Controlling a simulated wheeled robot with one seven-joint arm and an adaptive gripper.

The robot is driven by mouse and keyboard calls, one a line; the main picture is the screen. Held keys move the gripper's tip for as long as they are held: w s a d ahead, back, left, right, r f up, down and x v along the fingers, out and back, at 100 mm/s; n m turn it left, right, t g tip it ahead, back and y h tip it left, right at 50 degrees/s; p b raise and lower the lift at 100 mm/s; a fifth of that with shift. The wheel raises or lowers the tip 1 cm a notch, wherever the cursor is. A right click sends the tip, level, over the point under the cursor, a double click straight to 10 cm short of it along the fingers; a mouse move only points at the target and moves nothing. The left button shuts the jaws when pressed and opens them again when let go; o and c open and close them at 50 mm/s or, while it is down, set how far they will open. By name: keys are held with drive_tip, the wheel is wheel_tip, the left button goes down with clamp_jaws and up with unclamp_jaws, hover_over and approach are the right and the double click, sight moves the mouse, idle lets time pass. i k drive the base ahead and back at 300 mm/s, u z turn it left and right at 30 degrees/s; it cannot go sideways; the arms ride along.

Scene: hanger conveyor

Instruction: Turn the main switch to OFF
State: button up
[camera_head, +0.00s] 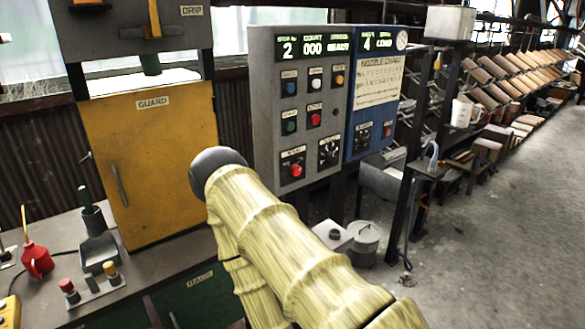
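A grey control panel (262,120) stands in the middle. It has several colored push buttons and a black rotary switch (328,150) on a white plate at its lower right. A blue panel (357,145) adjoins it on the right, with another black knob (364,136) on a dark plate low on its face. The labels at both knobs are too small to read, so I cannot tell which is the main switch or its position. My arm, in a yellowish sleeve, rises in front of the panel's lower left. My gripper is not in view.
A yellow guard door (155,165) is left of the panel, above a bench (185,262) with a red oil can (37,259) and small levers. A bucket (363,243) stands below the panels. A post and shelf are at right; open floor (490,240) lies beyond.

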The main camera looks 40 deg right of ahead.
sight(295, 170)
drive_tip(key=z, duration=0.55)
drive_tip(key=k, duration=0.3)
drive_tip(key=z, duration=0.65)
